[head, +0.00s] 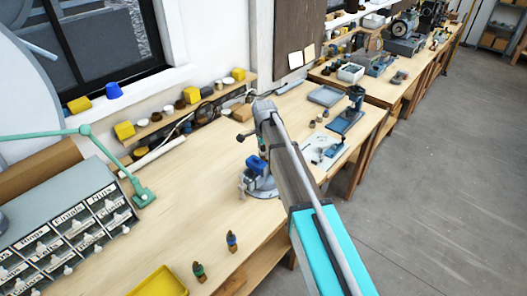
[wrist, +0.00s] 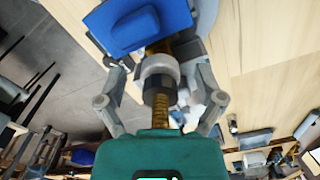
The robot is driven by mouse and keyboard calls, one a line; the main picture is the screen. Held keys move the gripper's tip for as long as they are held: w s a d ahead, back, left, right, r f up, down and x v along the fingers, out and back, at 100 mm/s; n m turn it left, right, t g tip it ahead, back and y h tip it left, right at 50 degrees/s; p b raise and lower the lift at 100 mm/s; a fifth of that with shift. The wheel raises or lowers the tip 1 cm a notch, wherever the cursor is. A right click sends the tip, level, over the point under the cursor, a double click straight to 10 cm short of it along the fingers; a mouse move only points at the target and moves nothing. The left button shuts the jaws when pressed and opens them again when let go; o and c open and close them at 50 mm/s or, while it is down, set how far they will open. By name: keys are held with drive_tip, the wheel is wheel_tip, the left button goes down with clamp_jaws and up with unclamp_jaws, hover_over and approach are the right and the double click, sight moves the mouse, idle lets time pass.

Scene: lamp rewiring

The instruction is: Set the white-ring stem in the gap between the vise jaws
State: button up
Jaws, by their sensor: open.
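The white-ring stem (wrist: 160,66) is a brass rod with a white ring and a dark collar, seen in the middle of the wrist view. Its far end meets the blue vise (wrist: 132,28); I cannot tell how deep it sits between the jaws. My gripper (wrist: 163,84) is open, with one finger on each side of the stem and space visible between. In the head view the blue vise (head: 257,166) stands on a round grey base near the bench's front edge, below my wrist. The stem is too small to make out there.
Two small stems, one with a blue band (head: 231,242) and one with a green band (head: 199,271), stand on the bench in front. A yellow tray (head: 160,283), a labelled drawer cabinet (head: 70,235) and a green lamp arm (head: 140,190) are at left. Bare wood lies between.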

drive_tip(key=shift+r, duration=0.1)
wheel_tip(320, 180, up, 10)
drive_tip(key=p, duration=1)
drive_tip(key=shift+w+a+f, duration=0.2)
drive_tip(key=shift+w+a, duration=0.1)
drive_tip(key=shift+a, duration=0.3)
drive_tip(key=s+d+f+n+b, duration=0.6)
drive_tip(key=s+d+f+b, duration=0.2)
drive_tip(key=s+d, duration=0.3)
drive_tip(key=s+d+f+n+b, duration=0.6)
drive_tip(key=s+d+f+b, duration=0.3)
drive_tip(key=s+d, duration=0.3)
drive_tip(key=s+b, duration=0.1)
drive_tip(key=s, duration=0.2)
drive_tip(key=shift+f, duration=0.3)
